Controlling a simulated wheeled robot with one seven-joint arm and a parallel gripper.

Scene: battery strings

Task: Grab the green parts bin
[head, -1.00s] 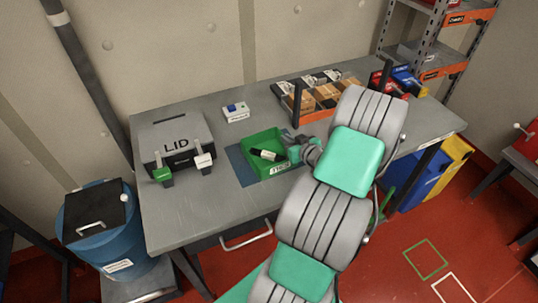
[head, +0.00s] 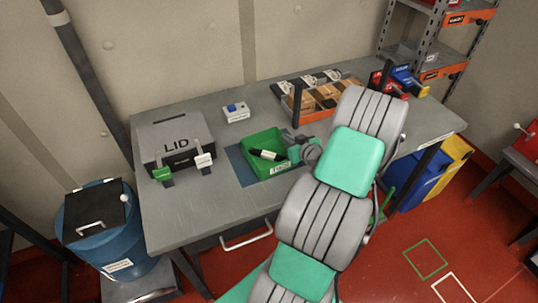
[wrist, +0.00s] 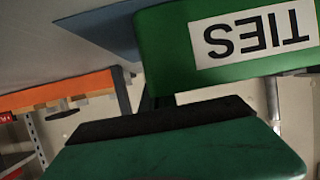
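The green parts bin (head: 256,141) sits on a blue mat (head: 238,168) on the workbench in the head view. A black cylinder with a white band (head: 266,155) lies in it. My gripper (head: 294,152) is at the bin's right side, partly hidden by my arm. In the wrist view, the bin's green wall (wrist: 165,50) fills the upper right, with an upside-down "TIES" label. One green finger with a dark pad shows just below that wall. The other finger is not visible, so whether the gripper is closed on the wall is unclear.
A grey box marked LID (head: 175,138) stands on the left of the workbench (head: 200,215). A small white box with a blue top (head: 235,112) is behind the bin. An orange-edged rack (head: 316,113) holds parts at the back. A blue barrel (head: 95,240) stands left of the bench.

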